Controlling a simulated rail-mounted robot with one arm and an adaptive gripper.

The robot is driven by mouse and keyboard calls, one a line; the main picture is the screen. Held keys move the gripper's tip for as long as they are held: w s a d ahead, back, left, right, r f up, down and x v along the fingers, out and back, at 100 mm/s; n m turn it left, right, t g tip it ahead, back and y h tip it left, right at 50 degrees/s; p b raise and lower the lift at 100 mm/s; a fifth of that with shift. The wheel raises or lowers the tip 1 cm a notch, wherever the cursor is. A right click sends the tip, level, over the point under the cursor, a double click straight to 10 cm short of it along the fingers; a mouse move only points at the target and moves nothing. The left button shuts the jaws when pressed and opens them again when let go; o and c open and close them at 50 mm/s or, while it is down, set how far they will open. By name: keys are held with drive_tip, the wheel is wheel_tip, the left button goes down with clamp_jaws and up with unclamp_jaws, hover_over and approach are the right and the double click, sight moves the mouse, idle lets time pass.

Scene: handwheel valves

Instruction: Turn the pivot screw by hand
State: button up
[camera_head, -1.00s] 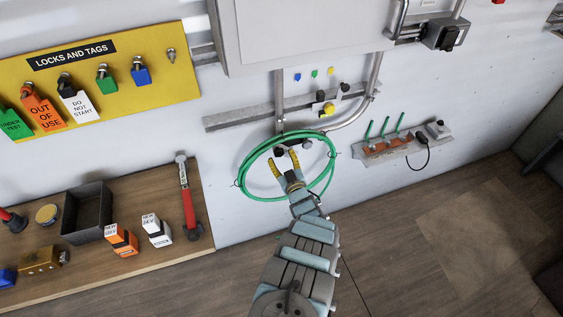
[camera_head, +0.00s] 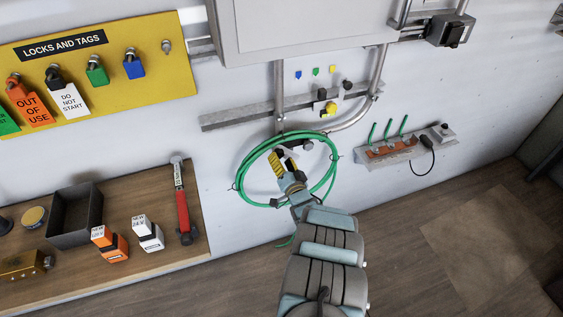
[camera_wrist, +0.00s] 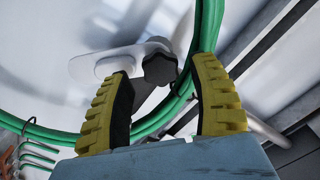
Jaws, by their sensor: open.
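The pivot screw, a black lobed knob (camera_wrist: 160,69), shows in the wrist view at one end of a pale grey rounded plate (camera_wrist: 112,62) on the white wall. My gripper (camera_wrist: 163,78) has two yellow ribbed fingers with dark inner pads. It is open and empty. In the wrist view its fingers stand left and right of the knob; I cannot tell how far the tips are from the wall. In the head view the gripper is in front of the green hose loop (camera_head: 238,172) and partly hides the small dark parts inside it.
The loop runs close around the gripper. A metal rail (camera_head: 232,117) and pipes lie just above, under a grey cabinet (camera_head: 310,30). A small shelf (camera_head: 405,153) with green rods and a cable is to the right. A wooden bench (camera_head: 165,245) with a red hammer (camera_head: 182,210) is at left.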

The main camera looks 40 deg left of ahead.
drive_tip(key=shift+m, duration=0.9)
drive_tip(key=shift+w+a, duration=0.1)
drive_tip(key=shift+a, duration=0.05)
drive_tip(key=shift+w+a+f+b, duration=0.1)
drive_tip(key=shift+a+b, duration=0.05)
drive_tip(key=shift+b, duration=0.15)
drive_tip(key=shift+w+a, duration=0.35)
drive_tip(key=shift+a, duration=0.25)
drive_tip(key=c, duration=0.9)
drive_tip(key=shift+c, duration=0.2)
